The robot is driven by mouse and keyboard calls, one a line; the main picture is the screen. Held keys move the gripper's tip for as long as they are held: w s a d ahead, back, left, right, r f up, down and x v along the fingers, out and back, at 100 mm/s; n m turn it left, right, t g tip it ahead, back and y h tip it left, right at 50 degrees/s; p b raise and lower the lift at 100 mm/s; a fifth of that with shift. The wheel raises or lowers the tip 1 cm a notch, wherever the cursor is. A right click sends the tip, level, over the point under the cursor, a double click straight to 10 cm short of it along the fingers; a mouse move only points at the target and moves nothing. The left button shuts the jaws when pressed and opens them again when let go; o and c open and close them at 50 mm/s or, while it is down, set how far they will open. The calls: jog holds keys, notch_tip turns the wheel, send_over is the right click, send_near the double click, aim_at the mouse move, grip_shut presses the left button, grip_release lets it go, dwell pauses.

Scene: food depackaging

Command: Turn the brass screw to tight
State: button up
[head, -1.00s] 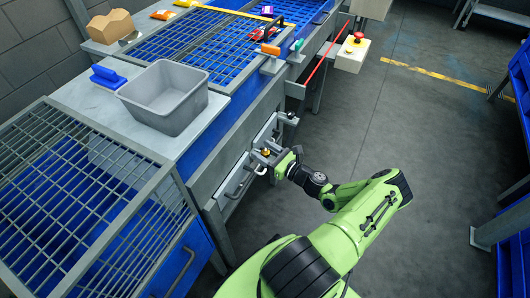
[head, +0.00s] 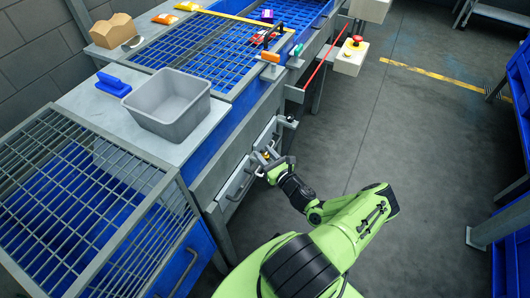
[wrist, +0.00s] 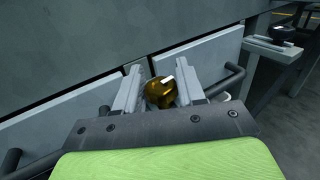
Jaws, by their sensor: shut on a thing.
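The brass screw (wrist: 160,92) is a round gold-brown knob with a white mark on its face, near the middle of the wrist view. It sits at the front of the grey bench, between two drawer-like panels. My gripper (wrist: 159,88) has one grey finger on each side of the screw and is shut on it. In the head view my gripper (head: 266,156) is at the bench front, and the screw shows only as a small yellowish spot there.
Black bar handles (wrist: 228,80) stand out from the panels on both sides of my gripper. A dark knob on a grey bracket (wrist: 279,36) is at the upper right. A grey bin (head: 168,100) stands on the bench top. The floor at right is open.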

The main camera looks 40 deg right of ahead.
jog(key=o, duration=1)
jog(key=shift+c, duration=0.2)
jog(key=shift+s, duration=0.1)
jog(key=s+a+p, duration=0.2)
jog(key=s, duration=1.3)
jog(key=shift+s, duration=0.25)
